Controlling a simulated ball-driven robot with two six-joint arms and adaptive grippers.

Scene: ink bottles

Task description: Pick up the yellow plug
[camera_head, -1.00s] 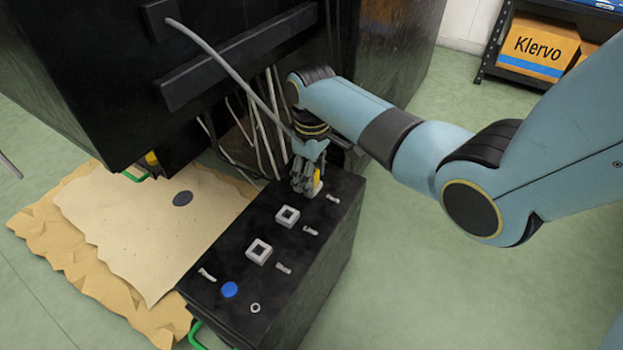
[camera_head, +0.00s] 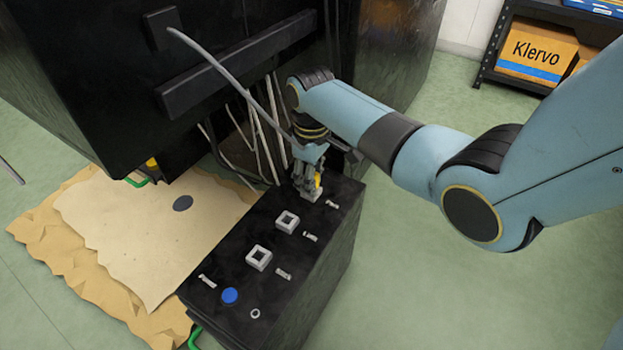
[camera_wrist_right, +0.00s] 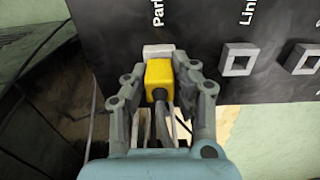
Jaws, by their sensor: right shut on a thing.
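The yellow plug (camera_wrist_right: 158,78) is a small block with a dark cable end, seen between the fingers in the right wrist view. My right gripper (camera_wrist_right: 160,88) is shut on it. The plug's far end is against a light grey square socket (camera_wrist_right: 158,50) on the black box; I cannot tell whether it is seated in it. In the head view the plug (camera_head: 318,181) shows as a small yellow patch beside my right gripper (camera_head: 309,188), near the far end of the box top. My left gripper is not in view.
A black cabinet with a bar and grey cable (camera_head: 225,75) stands behind. Cardboard (camera_head: 120,240) lies left. Floor to the right is clear.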

